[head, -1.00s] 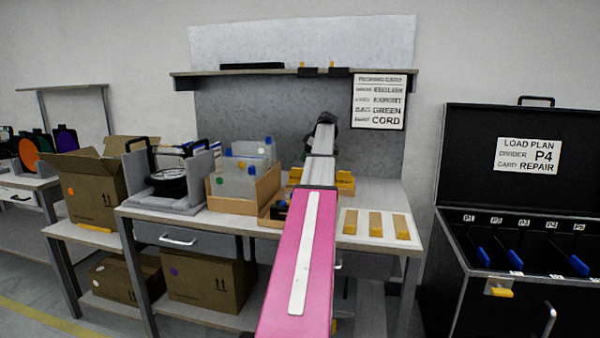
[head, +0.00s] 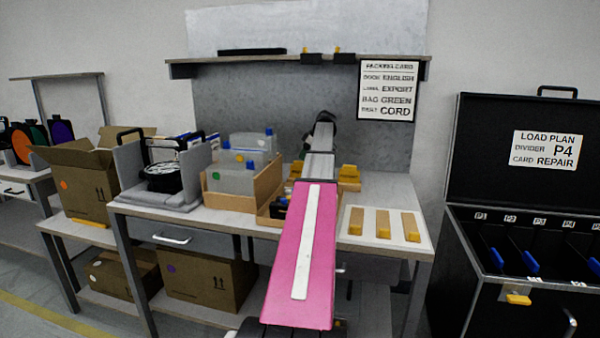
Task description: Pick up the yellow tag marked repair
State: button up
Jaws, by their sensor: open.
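Three tan strips with yellow ends lie side by side on a white mat (head: 384,240) at the bench's right front: a left one (head: 355,221), a middle one (head: 383,225) and a right one (head: 411,227). They may be the tags. No marking on them is readable, so I cannot tell which says repair. My arm reaches away over the bench, left of the mat. Its far end is dark and rounded, and my gripper's fingers are hidden behind the arm. Nothing shows as held.
An open black case (head: 480,290) with a load plan sign (head: 547,149) reading P4 and REPAIR stands at right. A yellow piece (head: 518,300) is on its front. A wooden tray (head: 262,186) of clear containers and a grey stand (head: 130,178) fill the bench's left.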

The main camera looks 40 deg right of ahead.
aim_at(300, 162)
jog(key=x, duration=0.5)
jog(key=shift+r, duration=0.1)
grip_shut()
